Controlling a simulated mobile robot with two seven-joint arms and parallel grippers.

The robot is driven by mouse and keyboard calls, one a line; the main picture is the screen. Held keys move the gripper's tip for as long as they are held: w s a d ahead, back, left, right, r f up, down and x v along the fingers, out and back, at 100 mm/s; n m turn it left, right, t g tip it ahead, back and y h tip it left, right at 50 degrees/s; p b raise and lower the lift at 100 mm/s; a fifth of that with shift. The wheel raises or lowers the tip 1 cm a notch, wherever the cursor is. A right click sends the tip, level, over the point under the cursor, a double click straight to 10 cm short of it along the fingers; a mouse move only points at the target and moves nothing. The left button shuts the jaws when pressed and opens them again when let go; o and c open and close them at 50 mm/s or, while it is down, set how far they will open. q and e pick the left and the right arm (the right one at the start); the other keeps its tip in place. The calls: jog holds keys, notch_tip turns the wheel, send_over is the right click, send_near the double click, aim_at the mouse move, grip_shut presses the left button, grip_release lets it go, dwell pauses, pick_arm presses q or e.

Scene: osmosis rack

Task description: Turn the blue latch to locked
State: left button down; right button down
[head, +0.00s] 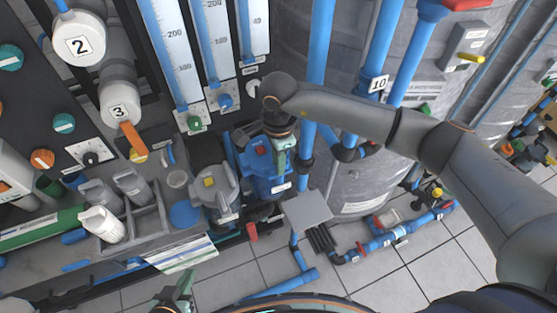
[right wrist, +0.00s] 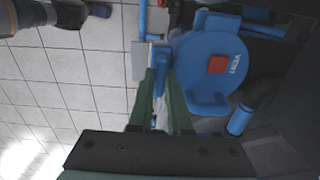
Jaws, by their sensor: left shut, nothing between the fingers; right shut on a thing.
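My right gripper (head: 283,150) reaches down to the blue housing (head: 262,175), beside a grey one. In the right wrist view its green fingers (right wrist: 160,85) are shut on a narrow blue piece (right wrist: 161,58), which appears to be the blue latch at the housing's edge. The fingers hide part of it, and I cannot read its locked or unlocked position. The round blue cap (right wrist: 195,60) beside it carries a red square button and VENT lettering. My left gripper (head: 180,290) is shut and empty at the bottom edge of the head view, away from the housing.
The grey housing (head: 213,192) stands just left of the blue one. A grey flat plate (head: 307,211) is close on the right. Blue pipes (head: 318,70) and a large grey tank (head: 345,185) stand behind. Grey jugs (head: 130,185) sit at left. Tiled floor (head: 400,285) is in front.

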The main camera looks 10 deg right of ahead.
jog(key=shift+m, duration=0.3)
jog(key=m+b, duration=0.2)
jog(key=shift+f+m, duration=0.15)
jog(key=shift+m, duration=0.25)
jog(key=m+b, duration=0.2)
jog(key=m, duration=0.3)
jog(key=shift+b, duration=0.4)
jog(key=m+b, duration=0.1)
jog(key=m, duration=0.3)
jog(key=shift+m+b, duration=0.35)
jog(key=shift+m, duration=0.05)
jog(key=m+b, duration=0.1)
jog(key=m, duration=0.3)
jog(key=shift+m, duration=0.3)
jog(key=shift+r, duration=0.2)
jog(key=c, duration=0.9)
grip_release()
jog(key=shift+o, duration=0.2)
